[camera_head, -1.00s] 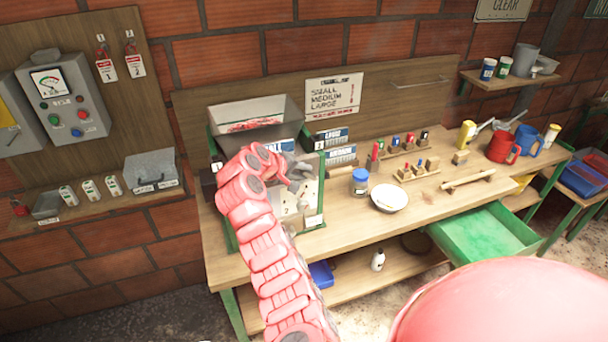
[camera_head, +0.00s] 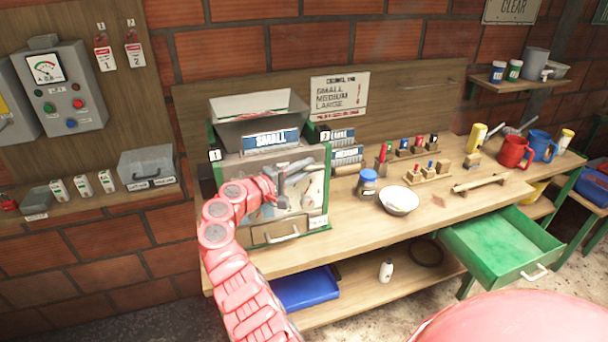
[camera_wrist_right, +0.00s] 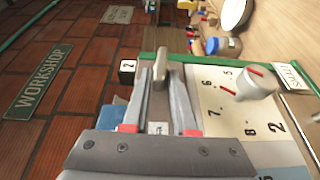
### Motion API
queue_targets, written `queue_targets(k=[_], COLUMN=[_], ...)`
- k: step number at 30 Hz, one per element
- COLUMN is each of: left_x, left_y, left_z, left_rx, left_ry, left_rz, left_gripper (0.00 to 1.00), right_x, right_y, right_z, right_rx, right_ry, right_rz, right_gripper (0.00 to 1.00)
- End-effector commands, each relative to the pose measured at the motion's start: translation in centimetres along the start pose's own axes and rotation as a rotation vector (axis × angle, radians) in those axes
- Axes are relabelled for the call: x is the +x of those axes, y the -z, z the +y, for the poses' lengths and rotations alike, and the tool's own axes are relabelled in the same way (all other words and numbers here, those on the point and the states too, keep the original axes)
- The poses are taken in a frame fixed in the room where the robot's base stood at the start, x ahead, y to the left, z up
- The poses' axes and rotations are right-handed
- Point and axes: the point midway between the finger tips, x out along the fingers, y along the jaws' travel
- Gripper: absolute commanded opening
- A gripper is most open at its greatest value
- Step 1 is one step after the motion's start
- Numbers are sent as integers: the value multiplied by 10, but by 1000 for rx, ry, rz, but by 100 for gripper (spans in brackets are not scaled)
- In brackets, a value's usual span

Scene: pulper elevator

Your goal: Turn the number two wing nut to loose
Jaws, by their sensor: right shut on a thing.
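The machine with the SMALL label (camera_head: 270,140) stands at the left of the bench. My right gripper (camera_head: 296,178) is in front of its upper right part. In the right wrist view, the fingers of my right gripper (camera_wrist_right: 162,82) are closed around a small grey-brown metal piece, which looks like the wing nut (camera_wrist_right: 160,63). A black-and-white block marked 2 (camera_wrist_right: 128,67) is just left of it. The nut's turn position cannot be told. In the head view the nut is hidden by the gripper. My left gripper is not in view.
In the wrist view a numbered dial plate (camera_wrist_right: 225,105) with a grey knob (camera_wrist_right: 257,85) is right of the fingers. A white bowl (camera_head: 398,201) and blue-lidded jar (camera_head: 367,180) stand on the bench to the right. The green drawer (camera_head: 500,245) is open.

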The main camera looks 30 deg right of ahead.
Motion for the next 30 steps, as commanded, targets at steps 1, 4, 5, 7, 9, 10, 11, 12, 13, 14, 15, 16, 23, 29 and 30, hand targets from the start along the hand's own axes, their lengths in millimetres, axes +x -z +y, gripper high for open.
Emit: queue_targets(k=[1, 4, 5, 7, 9, 10, 11, 12, 13, 14, 15, 16, 23, 29, 30], left_x=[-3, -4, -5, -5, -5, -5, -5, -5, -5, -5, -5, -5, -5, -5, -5], left_y=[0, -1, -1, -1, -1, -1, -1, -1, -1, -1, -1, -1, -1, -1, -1], left_z=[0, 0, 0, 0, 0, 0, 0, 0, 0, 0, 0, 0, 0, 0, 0], left_rx=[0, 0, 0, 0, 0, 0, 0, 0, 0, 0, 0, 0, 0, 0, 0], left_ry=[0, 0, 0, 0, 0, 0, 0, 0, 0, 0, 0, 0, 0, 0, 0], left_rz=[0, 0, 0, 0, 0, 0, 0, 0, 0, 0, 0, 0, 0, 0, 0], left_gripper=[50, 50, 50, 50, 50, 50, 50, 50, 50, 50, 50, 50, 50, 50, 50], right_x=[0, 0, 0, 0, 0, 0, 0, 1, 1, 1, 1, 1, 1, 1, 1], right_y=[0, 0, 0, 0, 0, 0, 0, 0, 0, 0, -1, -1, -1, 0, 0], right_z=[-2, -2, -1, -1, -1, -1, 0, 0, 0, 0, 0, 0, 0, 0, 0], right_rx=[-3, -7, -8, -9, -9, -10, -10, -10, -10, -10, -10, -10, -10, -9, -9], right_ry=[-7, -17, -19, -22, -24, -25, -25, -26, -26, -26, -26, -26, -26, -26, -26], right_rz=[-1, -1, -1, -1, -1, -2, -2, -2, -2, -2, -2, -2, -2, -2, -2], right_gripper=[0, 0, 0, 0, 0, 0, 0, 0, 0, 0, 0, 0, 27, 56, 56])
